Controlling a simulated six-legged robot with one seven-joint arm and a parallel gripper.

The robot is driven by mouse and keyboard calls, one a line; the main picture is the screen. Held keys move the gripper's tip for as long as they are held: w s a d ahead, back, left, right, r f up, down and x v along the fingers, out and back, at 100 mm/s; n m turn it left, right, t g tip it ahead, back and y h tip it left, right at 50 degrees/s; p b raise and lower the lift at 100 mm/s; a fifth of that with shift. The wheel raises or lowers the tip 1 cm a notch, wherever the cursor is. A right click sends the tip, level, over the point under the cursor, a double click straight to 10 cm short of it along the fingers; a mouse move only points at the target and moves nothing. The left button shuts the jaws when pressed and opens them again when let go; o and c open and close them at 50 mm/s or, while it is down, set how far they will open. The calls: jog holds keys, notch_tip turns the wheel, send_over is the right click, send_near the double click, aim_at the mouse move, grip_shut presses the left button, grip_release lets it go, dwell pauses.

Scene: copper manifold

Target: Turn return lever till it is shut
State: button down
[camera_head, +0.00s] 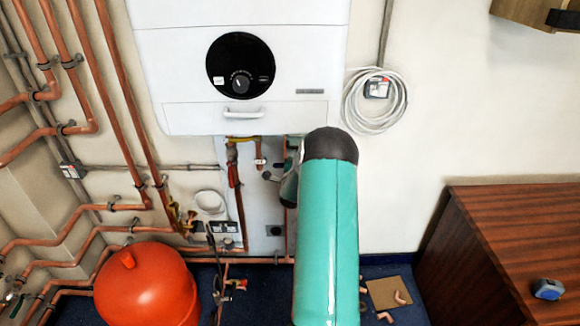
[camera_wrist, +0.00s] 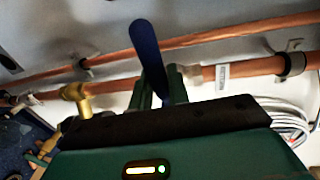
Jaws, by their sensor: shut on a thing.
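The return lever (camera_wrist: 147,45) is a dark blue handle in the wrist view. It stands up across the copper pipe (camera_wrist: 245,69), tilted with its rounded end to the upper left. A white tag (camera_wrist: 222,76) hangs on this pipe just right of the lever; its print is too small to read surely. My gripper (camera_wrist: 163,88) is shut on the lower part of the lever, one finger on each side. The valve body under the lever is hidden behind my gripper. In the head view my arm covers most of this spot, below the white boiler (camera_head: 240,65).
A brass fitting (camera_wrist: 76,95) stands left of my gripper, close by. A second copper pipe (camera_wrist: 190,40) runs behind the lever. In the head view, a red tank (camera_head: 148,290) stands low on the left and a wooden cabinet (camera_head: 510,235) on the right.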

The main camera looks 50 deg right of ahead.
jog(key=shift+r, duration=0.2)
jog(key=c, duration=1.4)
grip_release()
jog(key=shift+a+r, duration=0.1)
jog(key=v, duration=1.3)
jog(key=shift+s+a, duration=0.25)
jog(key=shift+a, duration=0.05)
